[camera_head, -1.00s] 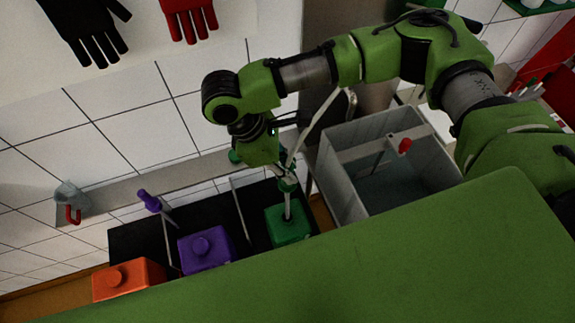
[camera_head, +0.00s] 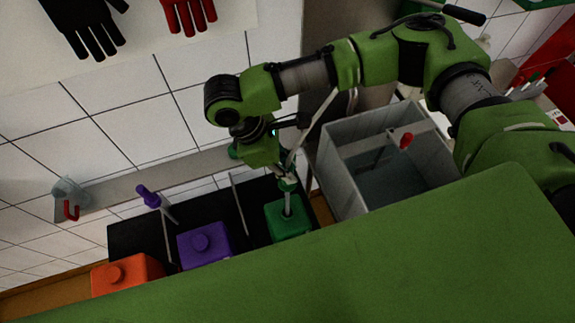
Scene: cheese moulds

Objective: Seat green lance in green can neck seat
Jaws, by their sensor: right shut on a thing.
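The green can (camera_head: 289,224) stands on the dark shelf, at the right end of a row of cans. The green lance (camera_head: 287,204) is upright, with its thin grey shaft going down to the can's top opening. My right gripper (camera_head: 285,178) is above the can, shut on the lance's green upper part. The gripper partly hides the lance's top. I cannot tell from this angle whether the lance is fully down in the neck seat. My left gripper is not in view.
A purple can (camera_head: 203,246) and an orange can (camera_head: 128,274) stand to the left. A purple lance (camera_head: 149,197) leans behind them. A grey open basin (camera_head: 345,175) is close on the right. A tiled wall (camera_head: 140,130) is behind.

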